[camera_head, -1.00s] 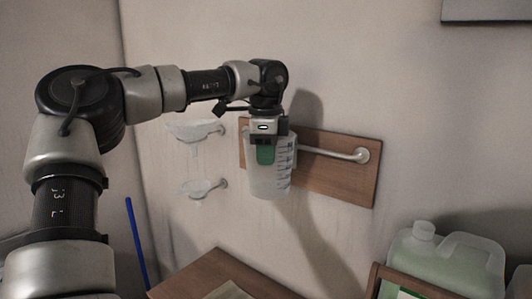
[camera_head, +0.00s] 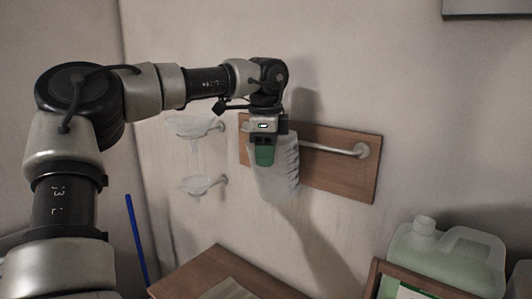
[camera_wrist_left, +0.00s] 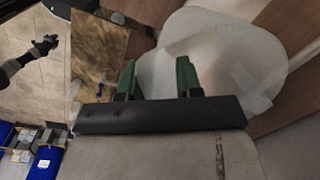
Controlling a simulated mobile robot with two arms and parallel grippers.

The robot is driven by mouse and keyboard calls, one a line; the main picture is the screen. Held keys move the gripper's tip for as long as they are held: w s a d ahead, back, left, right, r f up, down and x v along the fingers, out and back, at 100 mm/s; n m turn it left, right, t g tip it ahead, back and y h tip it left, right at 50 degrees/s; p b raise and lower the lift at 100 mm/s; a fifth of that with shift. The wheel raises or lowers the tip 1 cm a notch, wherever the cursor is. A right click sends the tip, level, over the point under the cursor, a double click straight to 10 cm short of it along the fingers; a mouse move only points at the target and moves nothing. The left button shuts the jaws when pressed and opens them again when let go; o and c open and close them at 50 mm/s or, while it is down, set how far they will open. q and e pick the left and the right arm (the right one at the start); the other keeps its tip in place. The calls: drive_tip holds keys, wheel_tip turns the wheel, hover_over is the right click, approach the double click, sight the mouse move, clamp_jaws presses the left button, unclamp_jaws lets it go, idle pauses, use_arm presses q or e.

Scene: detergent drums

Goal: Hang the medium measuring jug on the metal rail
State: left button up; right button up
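The translucent measuring jug (camera_head: 277,182) with dark graduation marks is at the metal rail (camera_head: 330,150), in front of its wooden board. It leans, with its base toward the right. My left gripper (camera_head: 264,156) is at the jug's upper part, its green fingers in front of the jug. In the left wrist view the fingers (camera_wrist_left: 158,80) stand apart with no wall clearly clamped between them, and the pale jug (camera_wrist_left: 225,60) is just beyond. The contact between jug and rail is hidden behind the gripper. A dark arm end in the left wrist view seems to be my right one, too small to read.
Two clear vessels (camera_head: 197,128) (camera_head: 203,185) hang on wall pegs left of the board. A wooden surface (camera_head: 215,268) is below. A jerrycan of pale green liquid (camera_head: 450,258) stands at lower right. A blue stick (camera_head: 136,240) leans at left.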

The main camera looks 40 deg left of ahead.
use_arm(q)
drive_tip(key=shift+r, duration=0.55)
drive_tip(key=r, duration=0.3)
drive_tip(key=r+b, duration=0.1)
drive_tip(key=r, duration=0.4)
drive_tip(key=shift+s+d+r, duration=0.3)
drive_tip(key=shift+r, duration=0.1)
drive_tip(key=shift+a+r, duration=0.1)
drive_tip(key=shift+r, duration=0.3)
